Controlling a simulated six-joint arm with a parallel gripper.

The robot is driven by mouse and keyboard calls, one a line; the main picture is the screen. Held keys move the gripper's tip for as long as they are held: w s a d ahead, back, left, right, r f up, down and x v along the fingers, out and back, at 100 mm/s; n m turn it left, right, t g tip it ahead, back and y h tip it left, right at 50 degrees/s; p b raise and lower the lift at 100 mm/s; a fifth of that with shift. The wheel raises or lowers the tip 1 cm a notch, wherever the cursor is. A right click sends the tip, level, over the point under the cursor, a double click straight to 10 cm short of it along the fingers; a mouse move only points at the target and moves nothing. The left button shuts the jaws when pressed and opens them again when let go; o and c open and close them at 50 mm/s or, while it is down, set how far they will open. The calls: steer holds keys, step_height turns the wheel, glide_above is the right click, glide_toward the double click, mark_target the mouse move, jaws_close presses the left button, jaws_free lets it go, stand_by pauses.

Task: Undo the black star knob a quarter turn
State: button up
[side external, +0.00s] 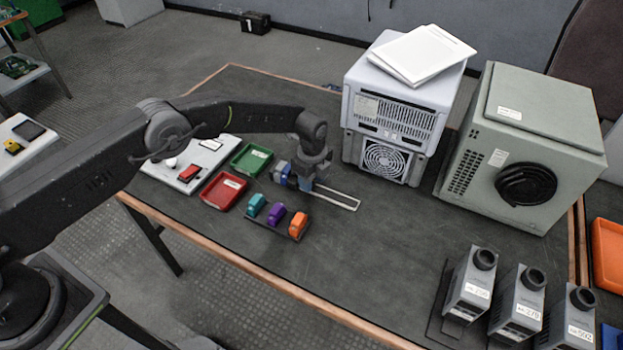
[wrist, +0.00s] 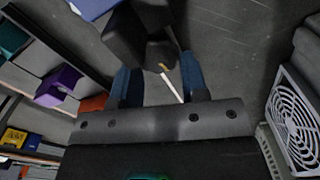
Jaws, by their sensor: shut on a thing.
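My gripper (side external: 303,178) is low over the middle of the dark work table, partly hidden by my own wrist. In the wrist view its two blue fingers (wrist: 160,72) stand apart, shut on a dark, blocky thing between and beyond their tips, which I take to be the black star knob (wrist: 140,36). The knob's lobes are too dark to make out clearly, and it is hidden behind my gripper in the side view. A thin pale strip with a yellowish end (wrist: 171,83) shows between the fingers.
A pale looped rail (side external: 345,201) extends right of my gripper. Teal, purple (side external: 276,214) and orange (side external: 298,225) blocks stand close in front. Red (side external: 222,190) and green (side external: 252,158) trays lie left. A fan unit (side external: 386,158) stands behind right. Bare table lies right of the rail.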

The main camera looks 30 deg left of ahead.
steer(key=shift+n, duration=0.3)
steer(key=shift+w+n, duration=0.2)
steer(key=shift+n, duration=1.7)
steer(key=shift+w+n, duration=0.15)
steer(key=shift+n, duration=0.65)
steer(key=shift+w+n, duration=0.15)
steer(key=shift+n, duration=1.25)
steer(key=o, duration=0.8)
steer(key=shift+o, duration=0.2)
